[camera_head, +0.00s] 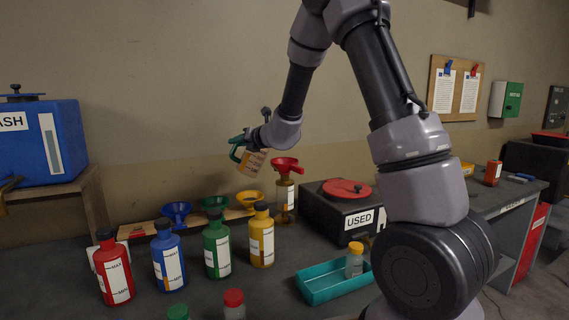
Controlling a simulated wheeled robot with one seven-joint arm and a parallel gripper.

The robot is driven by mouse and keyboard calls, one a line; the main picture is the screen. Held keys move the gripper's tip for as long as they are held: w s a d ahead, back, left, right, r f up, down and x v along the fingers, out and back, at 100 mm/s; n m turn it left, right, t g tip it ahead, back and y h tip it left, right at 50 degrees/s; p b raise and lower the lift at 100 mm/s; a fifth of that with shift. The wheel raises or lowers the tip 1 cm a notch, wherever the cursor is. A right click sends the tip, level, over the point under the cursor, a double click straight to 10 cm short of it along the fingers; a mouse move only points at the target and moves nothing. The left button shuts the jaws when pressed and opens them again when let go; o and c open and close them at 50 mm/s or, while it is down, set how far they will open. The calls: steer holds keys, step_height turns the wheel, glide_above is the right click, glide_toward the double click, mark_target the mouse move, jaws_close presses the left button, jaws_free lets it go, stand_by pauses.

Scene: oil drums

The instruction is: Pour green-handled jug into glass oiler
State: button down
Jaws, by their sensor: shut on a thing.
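The green-handled jug (252,164) is off the bench and tilted, its green handle up at the left and its amber, label-marked body below. My gripper (248,142) is shut on it at the handle end; the fingers are small and partly hidden. What looks like the glass oiler (284,196) stands upright at the back of the bench, with a pale marked body and a brass-coloured base. A red funnel (285,165) sits on top of it. No stream of liquid is visible.
Red (114,270), blue (168,260), green (217,248) and yellow (261,238) bottles stand in front of a funnel rack (148,229). A black "USED" box (325,212) stands right of the oiler. A teal tray (333,286) holds a yellow-capped bottle (354,262).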

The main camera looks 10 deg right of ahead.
steer(key=shift+w+d+r+m+y, duration=0.25)
steer(key=shift+d+r+m+y, duration=0.25)
steer(key=shift+d+r+m, duration=0.5)
stand_by(0.6)
steer(key=shift+w+d+r+m+t+y+p, duration=0.15)
steer(key=shift+d+r+m+t+y+p, duration=0.3)
steer(key=shift+d+r+m, duration=0.35)
steer(key=shift+w+d+r+m+t+y+p, duration=0.15)
steer(key=shift+d+r+m+y+p, duration=0.1)
steer(key=shift+d+r+m+p, duration=0.55)
stand_by(4.8)
